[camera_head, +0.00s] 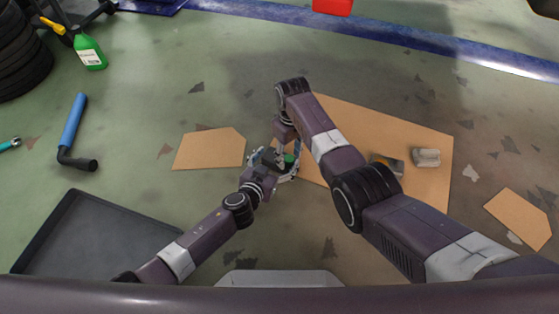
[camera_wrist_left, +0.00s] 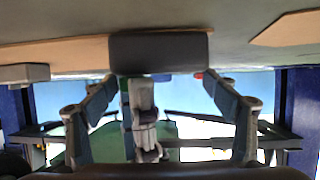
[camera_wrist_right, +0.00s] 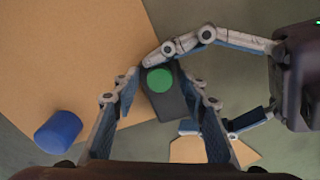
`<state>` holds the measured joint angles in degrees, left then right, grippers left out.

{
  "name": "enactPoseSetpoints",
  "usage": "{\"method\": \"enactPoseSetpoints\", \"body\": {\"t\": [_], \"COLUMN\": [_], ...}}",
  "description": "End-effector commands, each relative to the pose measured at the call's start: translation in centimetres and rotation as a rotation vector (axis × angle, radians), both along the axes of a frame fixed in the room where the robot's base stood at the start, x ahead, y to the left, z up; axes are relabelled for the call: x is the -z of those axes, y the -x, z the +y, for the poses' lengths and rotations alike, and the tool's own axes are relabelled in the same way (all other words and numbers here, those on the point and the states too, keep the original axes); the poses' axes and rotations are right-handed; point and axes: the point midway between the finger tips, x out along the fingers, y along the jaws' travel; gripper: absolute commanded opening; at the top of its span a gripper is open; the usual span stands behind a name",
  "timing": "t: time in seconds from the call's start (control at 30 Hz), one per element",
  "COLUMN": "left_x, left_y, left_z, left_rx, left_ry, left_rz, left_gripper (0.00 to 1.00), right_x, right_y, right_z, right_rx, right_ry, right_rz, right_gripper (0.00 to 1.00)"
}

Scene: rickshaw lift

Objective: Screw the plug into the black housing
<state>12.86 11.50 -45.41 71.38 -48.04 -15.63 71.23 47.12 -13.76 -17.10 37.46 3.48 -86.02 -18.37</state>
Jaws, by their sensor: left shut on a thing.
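The black housing (camera_wrist_right: 168,102) is between the fingers of my left gripper (camera_head: 272,163), which is shut on it above the floor. The housing also shows as a dark block in the left wrist view (camera_wrist_left: 160,53). A round green piece, apparently the plug (camera_wrist_right: 160,79), shows at the housing's upper end in the right wrist view; how deep it sits cannot be told. My right gripper (camera_wrist_right: 160,88) is directly over it, with a finger on each side and gaps between fingers and green piece. In the head view, the right gripper (camera_head: 284,148) partly hides the housing.
A blue cylinder (camera_wrist_right: 58,131) lies on the cardboard (camera_head: 345,115). A grey metal part (camera_head: 427,157) and a grey-and-orange part (camera_head: 388,165) lie right of my right arm. A dark tray (camera_head: 95,240) and blue-handled tool (camera_head: 73,122) lie left.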

Motion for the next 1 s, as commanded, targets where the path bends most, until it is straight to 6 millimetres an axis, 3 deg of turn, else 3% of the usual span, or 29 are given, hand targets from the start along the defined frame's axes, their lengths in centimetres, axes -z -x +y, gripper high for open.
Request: {"method": "enactPoseSetpoints", "body": {"t": [0.33,0.73,1.0], "left_x": [0.1,0.1,0.1], "left_y": [0.0,0.0,0.0], "left_z": [0.1,0.1,0.1], "left_rx": [-0.001,-0.001,-0.001], "left_ry": [-0.001,-0.001,-0.001], "left_rz": [0.002,0.002,0.002], "left_gripper": [0.12,0.12,0.12], "right_x": [-3.9,-4.5,-6.2], "right_y": [0.0,0.0,-0.2], "right_z": [0.0,0.0,-0.1], "right_rx": [0.0,-0.007,-0.267], "right_ry": [-0.001,0.0,0.0], "right_rz": [-0.002,0.0,-0.003], "right_gripper": [0.4,0.38,0.38]}}
